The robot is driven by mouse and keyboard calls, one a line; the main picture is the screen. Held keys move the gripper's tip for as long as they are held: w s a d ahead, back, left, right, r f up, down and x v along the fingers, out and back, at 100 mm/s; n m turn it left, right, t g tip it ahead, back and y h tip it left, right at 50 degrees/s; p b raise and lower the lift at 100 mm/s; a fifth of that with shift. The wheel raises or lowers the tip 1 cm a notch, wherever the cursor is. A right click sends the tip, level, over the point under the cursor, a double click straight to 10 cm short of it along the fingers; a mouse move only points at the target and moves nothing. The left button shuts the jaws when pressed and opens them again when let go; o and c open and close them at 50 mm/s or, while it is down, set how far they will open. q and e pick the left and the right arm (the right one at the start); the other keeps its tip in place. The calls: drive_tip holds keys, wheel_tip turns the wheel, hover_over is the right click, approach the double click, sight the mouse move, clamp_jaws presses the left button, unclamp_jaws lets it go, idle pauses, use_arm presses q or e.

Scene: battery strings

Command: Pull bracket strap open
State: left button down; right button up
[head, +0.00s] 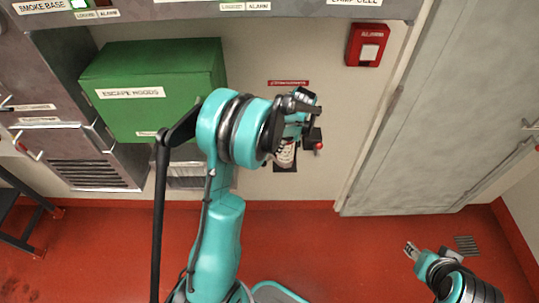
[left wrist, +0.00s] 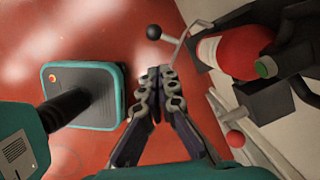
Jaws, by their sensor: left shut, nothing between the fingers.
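In the left wrist view a red cylinder (left wrist: 238,50) with a pale band and a green end sits in a dark bracket (left wrist: 262,98) on the wall. A red ball knob (left wrist: 237,138) sticks out of the bracket; it also shows in the head view (head: 319,147). A black ball (left wrist: 154,32) on a thin stem stands near the cylinder's far end. I cannot make out the strap clearly. My left gripper (left wrist: 160,73) is shut and empty, beside the bracket and apart from the knob. In the head view it (head: 306,102) hides most of the bracket. My right gripper (head: 410,250) is low at the right, too small to read.
A green escape hoods box (head: 150,92) stands out from the wall left of my left arm. A red alarm box (head: 367,44) is on the wall, left of a grey door (head: 445,110). The red floor (head: 330,245) between my arms is clear.

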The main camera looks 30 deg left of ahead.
use_arm(q)
drive_tip(key=b+x, duration=0.4)
drive_tip(key=x, duration=0.6)
drive_tip(key=shift+s, duration=0.15)
drive_tip(key=shift+a, duration=0.25)
